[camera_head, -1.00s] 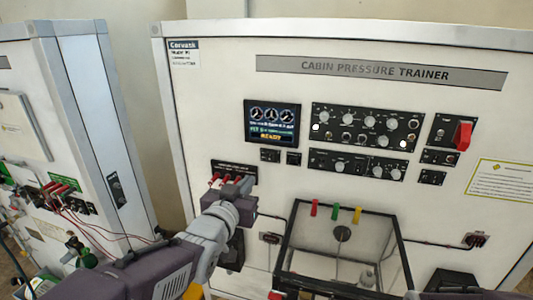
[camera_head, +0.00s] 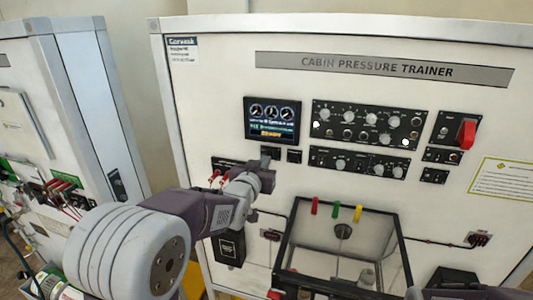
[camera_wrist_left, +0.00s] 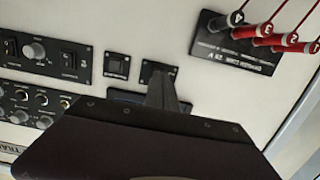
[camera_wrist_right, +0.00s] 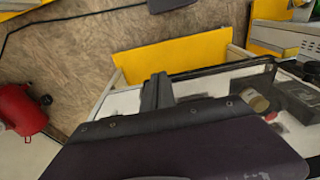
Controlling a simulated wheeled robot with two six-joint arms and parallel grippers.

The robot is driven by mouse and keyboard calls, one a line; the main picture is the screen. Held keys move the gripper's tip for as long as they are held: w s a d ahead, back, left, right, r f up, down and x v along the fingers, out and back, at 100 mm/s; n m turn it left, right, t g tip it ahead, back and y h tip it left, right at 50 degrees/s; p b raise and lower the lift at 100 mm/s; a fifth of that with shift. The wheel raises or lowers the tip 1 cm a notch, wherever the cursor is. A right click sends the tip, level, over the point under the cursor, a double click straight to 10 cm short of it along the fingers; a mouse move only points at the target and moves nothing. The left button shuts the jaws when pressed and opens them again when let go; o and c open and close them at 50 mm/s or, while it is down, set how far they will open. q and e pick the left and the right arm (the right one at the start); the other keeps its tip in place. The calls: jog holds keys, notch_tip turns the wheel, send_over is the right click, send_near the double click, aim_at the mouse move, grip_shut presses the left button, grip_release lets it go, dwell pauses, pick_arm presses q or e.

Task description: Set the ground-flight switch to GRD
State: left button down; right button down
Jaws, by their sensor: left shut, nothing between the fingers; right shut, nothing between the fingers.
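The cabin pressure trainer panel (camera_head: 220,90) stands in front of me. Two small black switch modules, a left one (camera_head: 271,152) and a right one (camera_head: 294,156), sit under the screen; their labels are too small to read, so I cannot tell which is the ground-flight switch. My left gripper (camera_head: 266,166) is shut and empty at the left module. In the left wrist view its fingers (camera_wrist_left: 162,88) partly cover that module (camera_wrist_left: 158,70); the other module (camera_wrist_left: 117,66) is clear. I cannot tell if they touch it. My right gripper (camera_wrist_right: 156,90) is shut and empty, low down.
Red plugs (camera_head: 214,176) sit left of my left gripper. The screen (camera_head: 272,120) is above, knob panels (camera_head: 365,125) and a red guarded switch (camera_head: 466,134) to the right. A clear chamber (camera_head: 345,245) juts out below. A red tank (camera_wrist_right: 20,110) shows in the right wrist view.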

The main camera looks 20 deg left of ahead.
pick_arm(q)
jog(key=shift+w+a+p, duration=0.15)
jog(key=shift+w+p, duration=0.15)
jog(key=shift+w, duration=0.45)
pick_arm(e)
jog(key=shift+s+a+r, duration=0.15)
jog(key=shift+s+r, duration=0.05)
jog(key=shift+r, duration=0.55)
